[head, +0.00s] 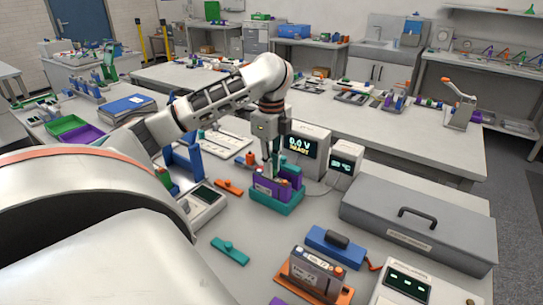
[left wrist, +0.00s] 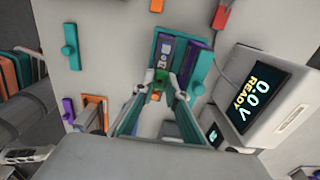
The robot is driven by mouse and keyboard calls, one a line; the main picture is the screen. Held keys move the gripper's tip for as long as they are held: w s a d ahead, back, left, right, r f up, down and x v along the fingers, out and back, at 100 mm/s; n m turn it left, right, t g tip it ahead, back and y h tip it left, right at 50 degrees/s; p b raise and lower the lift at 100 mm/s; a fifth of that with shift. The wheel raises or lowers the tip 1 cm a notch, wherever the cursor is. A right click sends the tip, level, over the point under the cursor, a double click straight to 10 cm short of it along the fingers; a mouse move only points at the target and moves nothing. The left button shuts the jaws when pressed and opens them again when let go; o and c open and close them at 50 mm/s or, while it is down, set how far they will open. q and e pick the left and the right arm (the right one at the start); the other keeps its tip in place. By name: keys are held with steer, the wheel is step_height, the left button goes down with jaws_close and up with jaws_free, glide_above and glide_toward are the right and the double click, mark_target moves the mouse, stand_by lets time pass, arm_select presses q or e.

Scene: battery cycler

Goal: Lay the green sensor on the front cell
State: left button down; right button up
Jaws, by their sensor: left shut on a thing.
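A teal tray (head: 276,206) holds two purple cells side by side. The front cell (head: 266,190) has a pale label; the other cell (head: 292,173) stands just behind it. My left gripper (head: 270,174) points down over the front cell. I cannot tell whether the sensor touches the cell top. Fingers hide most of it in the head view. My right gripper is not in view.
A display reading 0.0 V READY (head: 302,146) stands close behind the tray, with a smaller display (head: 343,160) beside it. A grey lidded case (head: 418,218) lies at right. An orange tray (head: 342,296) with a grey cell, a blue clamp (head: 335,247) and a teal handle (head: 230,250) are nearer.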

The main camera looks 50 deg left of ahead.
arm_select(q)
steer(key=shift+f, duration=0.55)
stand_by(0.9)
steer(key=c, duration=1.9)
jaws_free()
steer(key=shift+r, duration=6)
